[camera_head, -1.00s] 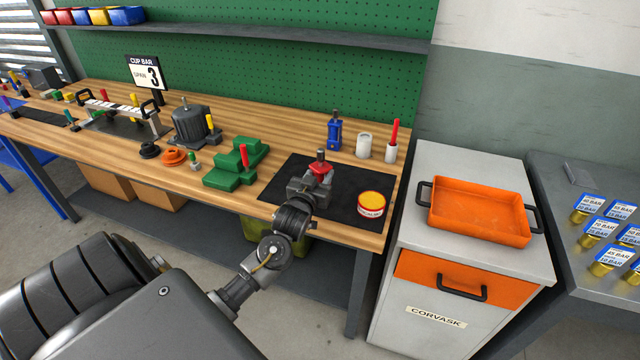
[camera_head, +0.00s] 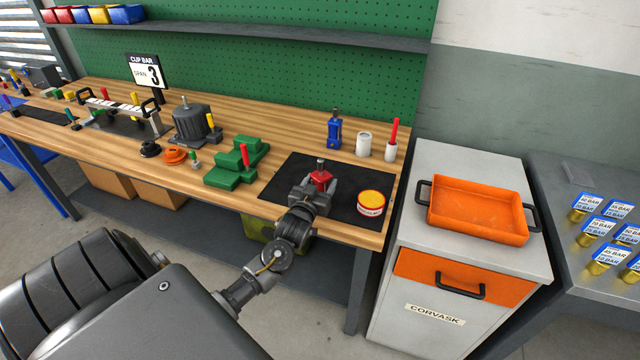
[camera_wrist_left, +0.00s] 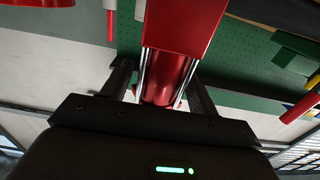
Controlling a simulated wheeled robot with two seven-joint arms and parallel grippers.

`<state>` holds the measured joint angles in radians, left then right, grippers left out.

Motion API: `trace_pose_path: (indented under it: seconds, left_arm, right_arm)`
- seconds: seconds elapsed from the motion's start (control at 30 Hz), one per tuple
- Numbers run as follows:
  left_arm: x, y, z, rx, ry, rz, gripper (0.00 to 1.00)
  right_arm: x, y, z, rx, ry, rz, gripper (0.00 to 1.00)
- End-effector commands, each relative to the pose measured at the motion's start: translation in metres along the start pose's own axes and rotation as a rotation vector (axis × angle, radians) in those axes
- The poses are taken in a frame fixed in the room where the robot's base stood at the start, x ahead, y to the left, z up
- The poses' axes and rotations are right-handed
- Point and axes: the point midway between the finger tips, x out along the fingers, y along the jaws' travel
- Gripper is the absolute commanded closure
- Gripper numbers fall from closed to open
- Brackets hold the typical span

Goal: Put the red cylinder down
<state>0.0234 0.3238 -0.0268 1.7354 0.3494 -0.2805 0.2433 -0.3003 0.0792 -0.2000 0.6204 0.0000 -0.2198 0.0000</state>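The red cylinder (camera_head: 320,178), a red body with a dark stem on top, is upright over the black mat (camera_head: 342,212) at the bench's front right. My left gripper (camera_head: 312,190) reaches it from the front and is shut on it. In the left wrist view the red cylinder (camera_wrist_left: 180,30), with shiny rods, sits between the two fingers of the left gripper (camera_wrist_left: 160,85). Its base is hidden behind the gripper, so I cannot tell whether it touches the mat. My right gripper is not in view.
A red-and-yellow tin (camera_head: 371,203) stands close to the right on the mat. Behind are a blue device (camera_head: 335,132), a white cup (camera_head: 363,145) and a red-handled tool (camera_head: 392,140). Green stepped blocks (camera_head: 236,165) lie left. An orange tray (camera_head: 481,211) tops the cabinet.

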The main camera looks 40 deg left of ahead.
Motion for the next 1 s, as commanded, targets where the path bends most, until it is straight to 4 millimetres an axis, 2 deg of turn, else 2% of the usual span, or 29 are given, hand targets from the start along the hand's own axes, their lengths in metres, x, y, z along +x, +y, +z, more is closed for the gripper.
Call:
trace_pose_path:
  seconds: [0.27, 0.37, 0.7, 0.83, 1.0]
  left_arm:
    - [-0.005, 0.000, -0.002, -0.001, 0.000, 0.001, 0.40]
    - [-0.019, 0.000, -0.001, -0.002, 0.000, 0.001, 0.40]
    - [-0.090, 0.000, 0.000, -0.002, -0.001, -0.001, 0.40]
    - [-0.108, 0.000, -0.001, -0.002, -0.001, 0.000, 0.40]
    - [-0.119, 0.000, -0.002, 0.000, 0.000, -0.001, 0.40]
  right_arm:
    - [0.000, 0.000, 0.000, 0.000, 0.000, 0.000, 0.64]
    - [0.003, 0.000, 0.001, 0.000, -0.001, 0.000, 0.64]
    - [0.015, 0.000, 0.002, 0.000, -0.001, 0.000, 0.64]
    - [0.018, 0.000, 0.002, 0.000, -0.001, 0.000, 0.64]
    - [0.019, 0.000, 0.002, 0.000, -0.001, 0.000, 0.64]
